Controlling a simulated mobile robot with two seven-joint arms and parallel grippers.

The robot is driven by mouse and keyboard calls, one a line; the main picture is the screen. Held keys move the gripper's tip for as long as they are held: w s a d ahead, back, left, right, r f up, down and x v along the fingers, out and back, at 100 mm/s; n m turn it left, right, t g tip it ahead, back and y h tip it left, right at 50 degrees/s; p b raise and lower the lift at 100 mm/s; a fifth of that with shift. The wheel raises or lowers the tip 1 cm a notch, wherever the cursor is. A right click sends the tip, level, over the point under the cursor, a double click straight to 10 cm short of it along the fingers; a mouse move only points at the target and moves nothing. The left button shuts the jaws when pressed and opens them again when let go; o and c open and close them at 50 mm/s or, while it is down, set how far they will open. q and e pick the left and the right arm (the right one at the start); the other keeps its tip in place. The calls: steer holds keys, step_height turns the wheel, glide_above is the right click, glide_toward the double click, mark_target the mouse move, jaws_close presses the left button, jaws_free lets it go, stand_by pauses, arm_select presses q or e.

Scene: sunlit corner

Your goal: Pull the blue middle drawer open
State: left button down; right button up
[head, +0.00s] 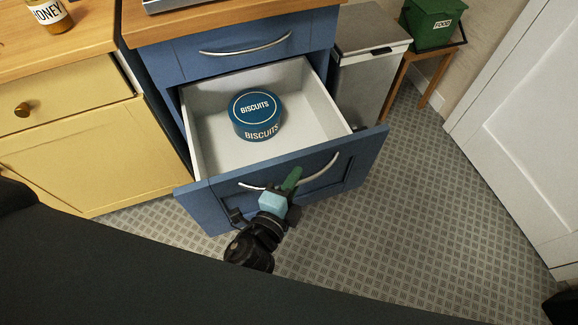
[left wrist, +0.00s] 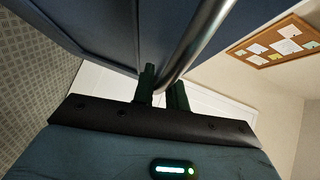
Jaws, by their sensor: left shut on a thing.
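The blue middle drawer (head: 225,207) stands pulled well out from its cabinet, its white inside in plain view. A round blue biscuit tin (head: 256,115) sits inside it. My left gripper (head: 291,182) is at the drawer's front, shut on the curved metal handle (head: 322,174). In the left wrist view the handle (left wrist: 198,45) runs between the two dark fingers (left wrist: 163,90) of the gripper, close to the blue drawer front. My right gripper is not in view.
A blue upper drawer (head: 245,48) above is shut. A yellow cabinet (head: 80,150) stands at the left, with a honey jar (head: 49,14) on its top. A grey bin (head: 366,60) stands right of the drawer. A white door (head: 525,130) is at the right; the patterned floor (head: 400,230) between is clear.

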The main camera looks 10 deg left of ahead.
arm_select(q)
steer(key=shift+s+d, duration=0.15)
steer(key=shift+s, duration=0.05)
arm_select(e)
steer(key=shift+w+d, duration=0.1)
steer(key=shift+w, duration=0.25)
arm_select(q)
steer(key=c, duration=1.7)
jaws_free()
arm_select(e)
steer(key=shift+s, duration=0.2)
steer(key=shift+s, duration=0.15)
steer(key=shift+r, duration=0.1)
